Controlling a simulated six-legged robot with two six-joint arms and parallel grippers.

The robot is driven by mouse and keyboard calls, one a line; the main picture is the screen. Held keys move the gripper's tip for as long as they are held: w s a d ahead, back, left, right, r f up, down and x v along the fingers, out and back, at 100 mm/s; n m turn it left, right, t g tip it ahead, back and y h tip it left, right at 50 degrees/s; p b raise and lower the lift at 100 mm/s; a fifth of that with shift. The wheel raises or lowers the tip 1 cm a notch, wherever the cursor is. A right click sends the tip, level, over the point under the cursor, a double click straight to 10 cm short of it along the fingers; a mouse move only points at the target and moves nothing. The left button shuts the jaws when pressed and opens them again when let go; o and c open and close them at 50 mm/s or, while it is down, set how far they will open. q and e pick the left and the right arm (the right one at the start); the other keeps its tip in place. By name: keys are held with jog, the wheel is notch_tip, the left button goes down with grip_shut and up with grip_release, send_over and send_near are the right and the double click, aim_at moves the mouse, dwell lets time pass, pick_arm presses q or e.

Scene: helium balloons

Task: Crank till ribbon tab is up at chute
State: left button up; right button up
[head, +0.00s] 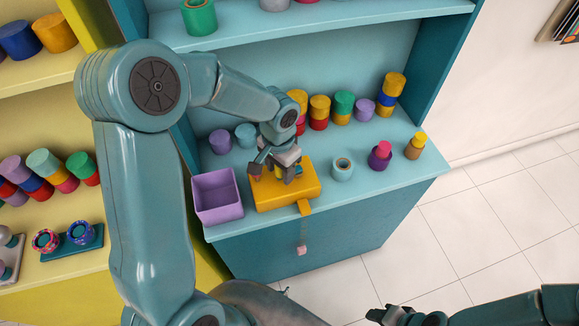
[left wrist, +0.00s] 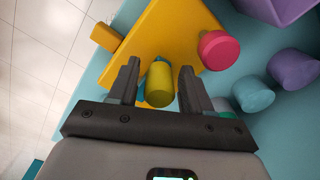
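A yellow box (head: 300,187) sits at the front of the turquoise counter. A small orange-yellow chute (head: 304,207) sticks out of its front. Below it a thin ribbon hangs over the counter's front edge with a pink tab (head: 302,250), well below the chute. My left gripper (head: 277,172) is over the box. In the left wrist view its fingers stand open on both sides of a yellow knob (left wrist: 158,86), with gaps between. A pink-red round knob (left wrist: 219,50) is beside the right finger. My right gripper (head: 385,314) is low at the bottom edge; its fingers are unclear.
A purple bin (head: 217,197) stands left of the box. A turquoise ring-like cylinder (head: 342,168) stands right of it, with small two-coloured pieces (head: 380,155) farther right. Several coloured cylinders (head: 319,112) line the back. White tiled floor (head: 480,220) is clear at right.

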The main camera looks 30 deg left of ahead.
pick_arm(q)
jog(key=shift+f, duration=0.1)
jog(key=shift+r, duration=0.2)
notch_tip(320, 180, up, 7)
jog(key=p, duration=0.5)
jog(key=shift+f, duration=0.1)
jog(key=shift+s, duration=0.1)
dwell(0.3)
